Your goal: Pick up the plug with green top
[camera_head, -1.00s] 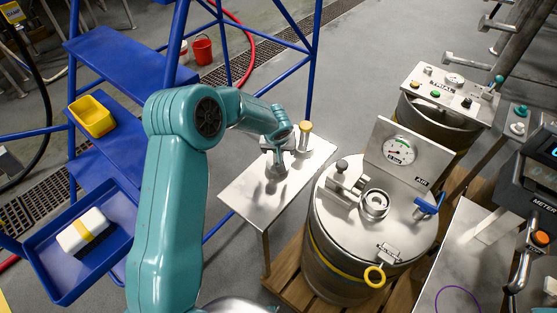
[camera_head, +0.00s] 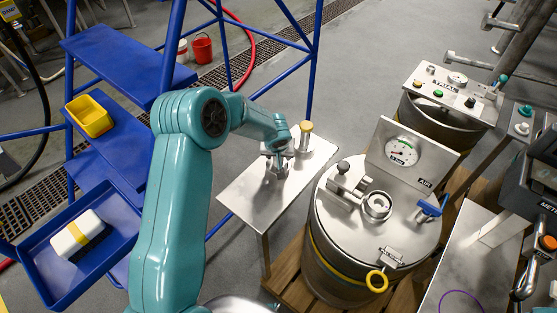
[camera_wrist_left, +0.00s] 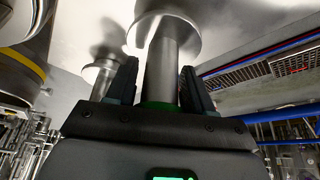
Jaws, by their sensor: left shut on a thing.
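The plug with the green top (camera_wrist_left: 160,65) shows in the left wrist view as a metal stem with a wide round flange and a green band close to my palm. My left gripper (camera_wrist_left: 160,85) has a dark finger on each side of the stem and is shut on it. In the head view my left gripper (camera_head: 279,160) is at the steel side table and hides most of this plug. I cannot tell whether its flange touches the table. My right gripper is not in view.
A second plug with a yellow-tan top (camera_head: 305,135) stands close by on the steel side table (camera_head: 245,203). Right of it is a round steel vessel (camera_head: 345,215) with a gauge panel (camera_head: 405,150). A blue stair frame (camera_head: 120,55) is behind and left.

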